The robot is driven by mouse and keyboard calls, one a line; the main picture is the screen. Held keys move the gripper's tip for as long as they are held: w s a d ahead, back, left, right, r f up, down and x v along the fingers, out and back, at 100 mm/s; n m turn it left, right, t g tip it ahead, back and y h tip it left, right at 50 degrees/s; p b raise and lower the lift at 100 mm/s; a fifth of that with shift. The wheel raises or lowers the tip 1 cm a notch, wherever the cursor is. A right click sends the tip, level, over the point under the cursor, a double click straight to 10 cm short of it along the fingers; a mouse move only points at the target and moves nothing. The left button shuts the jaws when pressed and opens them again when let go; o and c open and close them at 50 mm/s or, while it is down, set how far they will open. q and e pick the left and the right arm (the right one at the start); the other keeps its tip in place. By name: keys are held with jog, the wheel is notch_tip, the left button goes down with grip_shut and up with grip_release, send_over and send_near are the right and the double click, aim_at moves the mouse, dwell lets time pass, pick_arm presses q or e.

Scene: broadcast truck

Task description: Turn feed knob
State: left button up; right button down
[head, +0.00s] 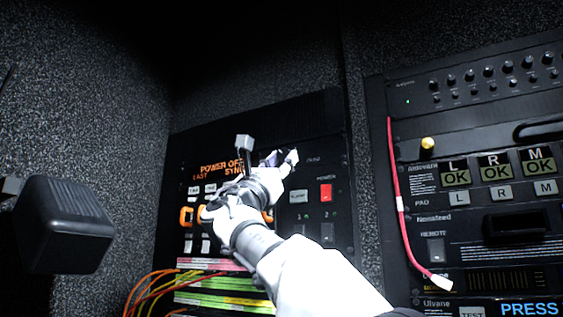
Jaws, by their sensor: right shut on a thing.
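My right arm reaches up from the bottom to a black rack panel (335,140) in the middle of the head view. My right gripper (269,157) is at the upper part of this panel, its two fingers on either side of a small purplish part, the feed knob (270,160). The gripper is shut on it. The fingers and wrist hide most of the knob and the panel around it, so its pointer position cannot be told. My left gripper is not in view.
A red lit switch (325,193) sits right of my wrist. Orange handles (186,216) and cables (150,288) are at left and below. A dark box (62,225) juts in at left. A right-hand rack (470,130) has small knobs and a hanging red cable (402,205).

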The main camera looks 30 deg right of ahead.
jog(key=c, duration=0.8)
grip_release()
jog(key=shift+a+r, duration=0.1)
jog(key=shift+s, duration=0.1)
jog(key=shift+s+a+f, duration=0.1)
jog(key=shift+a+f, duration=0.3)
jog(key=shift+f, duration=0.1)
jog(key=v, duration=1)
jog(key=shift+s+a+f, duration=0.1)
jog(key=shift+a+f, duration=0.1)
jog(key=shift+f, duration=0.1)
